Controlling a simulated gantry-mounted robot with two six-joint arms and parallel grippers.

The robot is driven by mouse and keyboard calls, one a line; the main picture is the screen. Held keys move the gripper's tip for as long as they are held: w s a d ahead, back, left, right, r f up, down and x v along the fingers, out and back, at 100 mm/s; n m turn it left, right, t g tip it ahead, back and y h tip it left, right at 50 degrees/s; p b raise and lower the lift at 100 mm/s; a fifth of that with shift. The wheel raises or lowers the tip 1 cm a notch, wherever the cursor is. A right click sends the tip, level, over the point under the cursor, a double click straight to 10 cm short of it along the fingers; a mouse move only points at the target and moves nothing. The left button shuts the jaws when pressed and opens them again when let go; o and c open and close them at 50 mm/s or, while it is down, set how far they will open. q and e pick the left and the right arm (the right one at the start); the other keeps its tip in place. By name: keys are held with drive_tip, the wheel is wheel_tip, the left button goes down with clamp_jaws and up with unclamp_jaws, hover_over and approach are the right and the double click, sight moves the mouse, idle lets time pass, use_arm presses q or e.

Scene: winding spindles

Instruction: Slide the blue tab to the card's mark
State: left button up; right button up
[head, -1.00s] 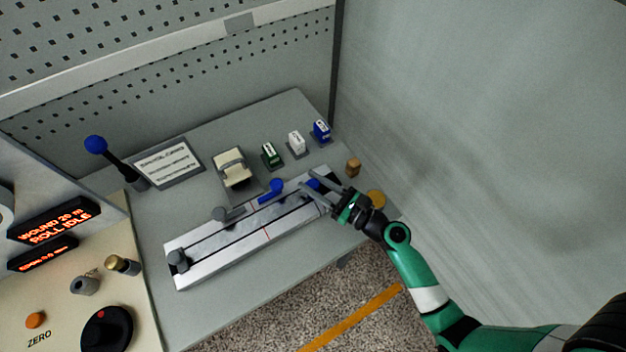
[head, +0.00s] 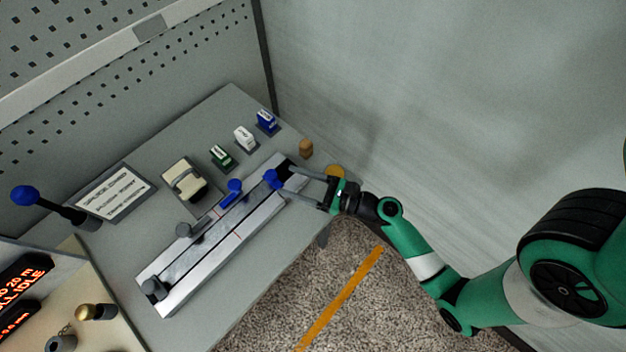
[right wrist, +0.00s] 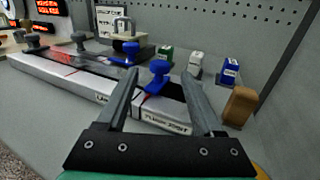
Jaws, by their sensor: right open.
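A blue knobbed tab (head: 271,178) stands at the right end of the long silver rail (head: 172,294); it also shows in the right wrist view (right wrist: 158,72). My right gripper (head: 291,181) is open, with its fingers pointing at this tab from the right. In the right wrist view the tab appears between the open fingers (right wrist: 159,78), with gaps on both sides. A second blue piece (head: 231,194) lies along the rail's back side. My left gripper is out of view.
Grey knobs (head: 153,288) sit along the rail. Green, white and blue (head: 266,122) small blocks stand behind it, with a beige device (head: 185,182). A wooden peg (head: 306,149) stands near the rail's right end. A wall closes off the right side.

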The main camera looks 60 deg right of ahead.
drive_tip(key=s, duration=0.5)
drive_tip(key=shift+s+d, duration=0.1)
drive_tip(key=shift+d, duration=0.15)
